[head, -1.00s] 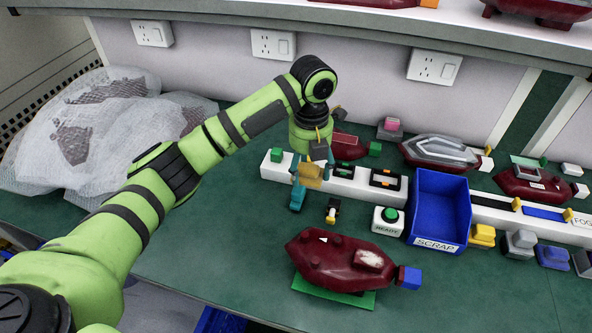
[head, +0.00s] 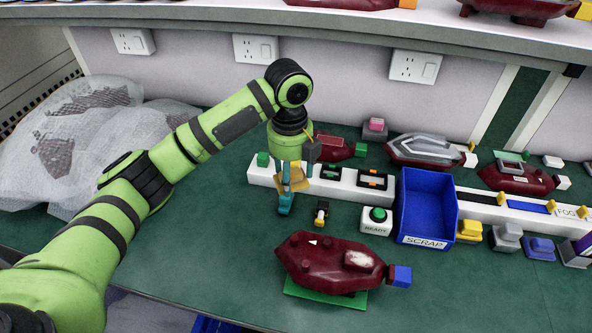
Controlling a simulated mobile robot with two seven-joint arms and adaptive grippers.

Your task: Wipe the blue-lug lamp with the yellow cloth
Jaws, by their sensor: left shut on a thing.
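The blue-lug lamp is a dark red lamp (head: 318,262) lying at the front middle of the bench, with a blue lug (head: 399,276) at its right end. A pale smudge shows on the right part of its top. It rests on a green pad (head: 325,292). My left gripper (head: 291,188), with teal fingers, is shut on a small yellow cloth (head: 299,180), partly hidden by the fingers. It is at the white rail, behind the lamp and apart from it. My right gripper is not in view.
A white rail (head: 343,188) with fixtures runs behind the lamp. A green READY button (head: 377,218) and a blue SCRAP bin (head: 428,207) stand to its right. Other lamps (head: 425,150) lie at the back. Bubble wrap (head: 70,150) is at left. The bench front right is clear.

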